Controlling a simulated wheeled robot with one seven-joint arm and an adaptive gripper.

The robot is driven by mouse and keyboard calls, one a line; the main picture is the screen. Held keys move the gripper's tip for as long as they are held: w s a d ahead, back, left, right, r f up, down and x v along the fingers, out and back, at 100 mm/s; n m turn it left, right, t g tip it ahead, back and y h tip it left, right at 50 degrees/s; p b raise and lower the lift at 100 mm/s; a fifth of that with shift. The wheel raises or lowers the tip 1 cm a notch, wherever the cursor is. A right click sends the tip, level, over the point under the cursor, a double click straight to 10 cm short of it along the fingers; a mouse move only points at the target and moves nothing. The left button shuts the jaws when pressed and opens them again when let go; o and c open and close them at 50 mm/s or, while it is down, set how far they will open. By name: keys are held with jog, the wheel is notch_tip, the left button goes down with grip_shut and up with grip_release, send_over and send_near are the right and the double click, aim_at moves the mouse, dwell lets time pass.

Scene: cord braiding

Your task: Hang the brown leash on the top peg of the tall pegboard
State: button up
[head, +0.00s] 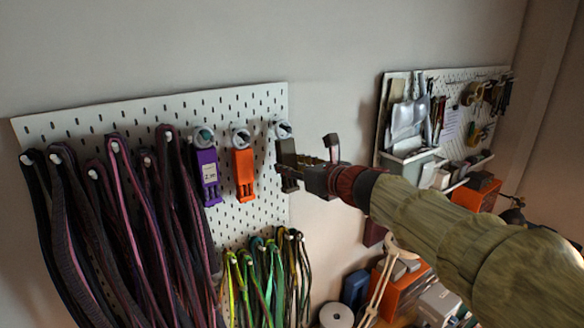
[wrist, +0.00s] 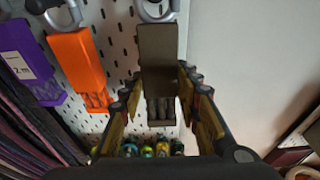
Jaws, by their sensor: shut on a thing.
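The brown leash (head: 287,152) is a dark brown block with a grey metal clip (head: 283,129) at its top. It is upright against the tall white pegboard (head: 262,108), near the upper right corner. My gripper (head: 300,171) reaches in from the right and is shut on the leash's lower part. In the wrist view the leash (wrist: 158,50) stands between my two fingers (wrist: 158,92), with its clip at the top edge. I cannot tell whether the clip is around a peg or only in front of the board.
An orange leash (head: 243,170) and a purple leash (head: 208,176) hang close to the left. Dark cords (head: 115,215) fill the board's left side, and green and yellow cords (head: 265,275) hang below. A second pegboard (head: 450,110) with tools is at the right.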

dwell(0.3)
jog(key=o, duration=1.2)
jog(key=shift+o, duration=0.7)
